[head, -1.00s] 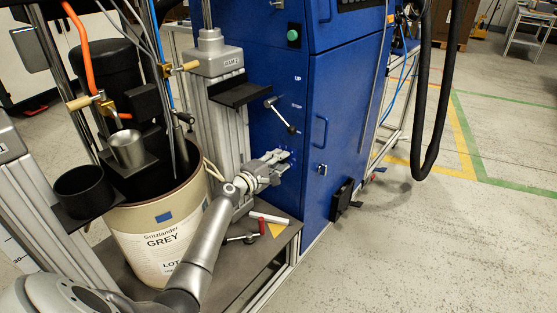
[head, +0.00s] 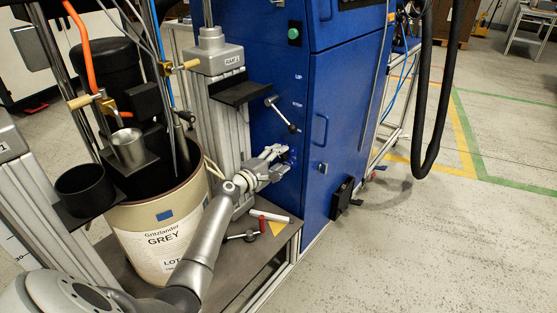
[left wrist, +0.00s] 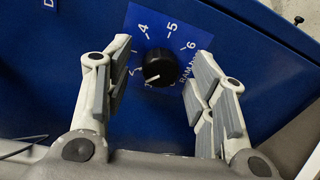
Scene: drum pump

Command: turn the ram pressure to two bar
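The ram pressure knob (left wrist: 158,68) is black and round, on a blue panel with a white-numbered scale (left wrist: 170,28). In the left wrist view 4, 5 and 6 read clearly above it; the lower numbers are partly hidden or too small. A pale mark shows at the knob's lower left, but I cannot tell its exact value. My left gripper (left wrist: 161,82) is open, one finger on each side of the knob, with gaps to both. In the head view my left gripper (head: 284,160) is at the blue cabinet's (head: 335,110) lower front and the knob is not clear.
A lever handle (head: 283,115) sticks out above my left gripper. A ram column with a black shelf (head: 240,91) stands left of it. Tools, including a red-handled one (head: 262,224), lie on the platform below.

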